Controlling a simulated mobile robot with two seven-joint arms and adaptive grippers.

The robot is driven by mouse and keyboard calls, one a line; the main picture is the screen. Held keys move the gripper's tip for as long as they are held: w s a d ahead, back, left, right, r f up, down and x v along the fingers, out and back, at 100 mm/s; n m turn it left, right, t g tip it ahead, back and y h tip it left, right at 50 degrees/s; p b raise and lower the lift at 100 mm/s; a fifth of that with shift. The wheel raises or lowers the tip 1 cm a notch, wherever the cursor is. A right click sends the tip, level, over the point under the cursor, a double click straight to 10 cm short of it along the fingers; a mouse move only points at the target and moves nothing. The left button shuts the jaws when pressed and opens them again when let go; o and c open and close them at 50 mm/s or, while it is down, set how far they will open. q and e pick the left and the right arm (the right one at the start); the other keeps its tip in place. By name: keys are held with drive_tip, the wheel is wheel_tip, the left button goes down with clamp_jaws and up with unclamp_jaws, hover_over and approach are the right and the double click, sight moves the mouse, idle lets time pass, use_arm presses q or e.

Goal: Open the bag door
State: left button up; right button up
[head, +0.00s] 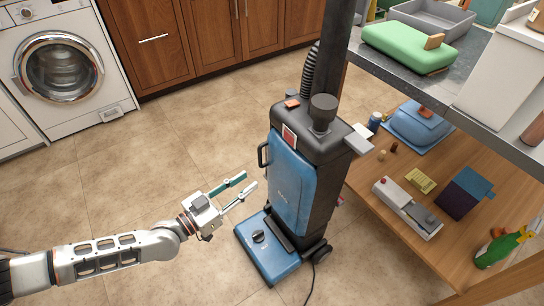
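An upright vacuum cleaner (318,150) stands on the tiled floor near the middle of the head view. Its blue bag door (289,183) covers the front of the dark body and looks closed. A dark loop handle (263,155) sticks out on the door's left side. My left gripper (248,187) is open and empty, left of the door and below the handle. Its two fingers are apart and point toward the vacuum, with a small gap visible to the door in the picture. My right gripper is not in view.
A wooden shelf unit (400,222) with several items stands close on the right, with a grey upper shelf (452,87). Brown cabinets (150,40) and a white washing machine (60,70) line the back. A dark cord (311,285) lies by the vacuum. The floor (150,165) at left is clear.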

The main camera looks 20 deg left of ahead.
use_arm(q)
drive_tip(key=w+f+b, duration=0.1)
drive_tip(key=w+b, duration=0.2)
drive_tip(key=w, duration=0.8)
drive_tip(key=shift+w+f+t+y, duration=0.15)
drive_tip(key=shift+f+t+y, duration=0.15)
drive_tip(key=shift+f+y, duration=0.1)
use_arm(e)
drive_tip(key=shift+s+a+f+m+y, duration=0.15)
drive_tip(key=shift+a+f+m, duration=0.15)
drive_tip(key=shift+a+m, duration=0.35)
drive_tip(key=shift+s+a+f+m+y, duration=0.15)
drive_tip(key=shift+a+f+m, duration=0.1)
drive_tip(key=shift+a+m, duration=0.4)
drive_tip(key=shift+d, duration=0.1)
use_arm(q)
clamp_jaws()
